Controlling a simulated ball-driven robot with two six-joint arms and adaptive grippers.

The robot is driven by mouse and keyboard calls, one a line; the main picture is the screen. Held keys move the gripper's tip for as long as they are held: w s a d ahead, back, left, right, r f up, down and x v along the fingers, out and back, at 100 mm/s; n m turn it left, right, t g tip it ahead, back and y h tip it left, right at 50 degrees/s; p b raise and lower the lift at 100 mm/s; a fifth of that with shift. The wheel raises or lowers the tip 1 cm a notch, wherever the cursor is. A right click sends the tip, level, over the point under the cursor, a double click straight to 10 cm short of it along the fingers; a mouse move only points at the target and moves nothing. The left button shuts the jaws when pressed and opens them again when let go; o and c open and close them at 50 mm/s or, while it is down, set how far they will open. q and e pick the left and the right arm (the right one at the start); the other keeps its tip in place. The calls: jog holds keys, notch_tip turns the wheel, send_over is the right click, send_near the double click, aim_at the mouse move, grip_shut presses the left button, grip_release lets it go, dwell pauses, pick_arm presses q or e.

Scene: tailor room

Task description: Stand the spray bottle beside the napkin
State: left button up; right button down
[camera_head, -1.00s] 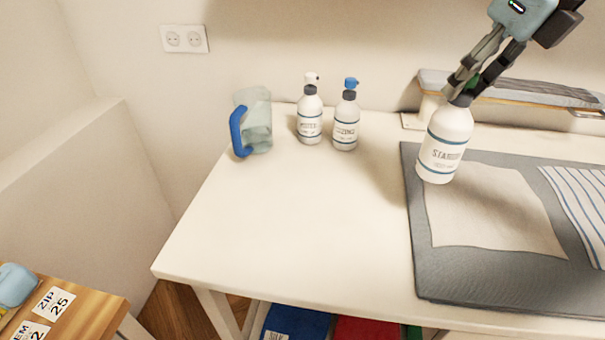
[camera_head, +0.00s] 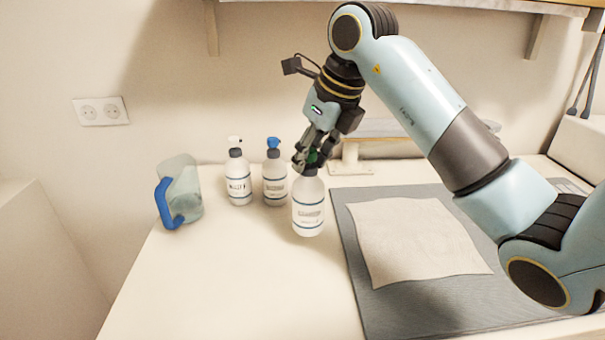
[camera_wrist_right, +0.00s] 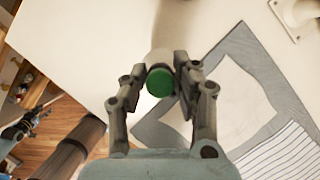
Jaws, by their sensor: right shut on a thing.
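The white spray bottle (camera_head: 308,208) with a green top is upright, just left of the grey mat. My right gripper (camera_head: 309,160) is shut on its top from above. In the right wrist view the green cap (camera_wrist_right: 160,82) sits between the fingers of the right gripper (camera_wrist_right: 160,75). Whether the bottle's base touches the table cannot be told for certain. The cream napkin (camera_head: 415,240) lies flat on the mat, to the right of the bottle and apart from it.
A white-topped bottle (camera_head: 238,180) and a blue-topped bottle (camera_head: 274,182) stand close to the left. A clear jug with a blue handle (camera_head: 180,190) is further left. The grey mat (camera_head: 350,255) lies on the white table (camera_head: 235,290), whose front left is clear.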

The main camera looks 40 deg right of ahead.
aim_at(303, 179)
jog(key=shift+w+a+f, duration=0.3)
jog(key=shift+w+f, duration=0.1)
jog(key=shift+w, duration=0.15)
notch_tip(303, 179, down, 3)
jog(key=shift+s+f+p, duration=0.1)
jog(key=shift+f+p, duration=0.05)
jog(key=shift+p, duration=0.25)
jog(key=shift+f, duration=0.25)
jog(key=shift+f, duration=0.2)
jog(key=c, duration=1)
grip_release()
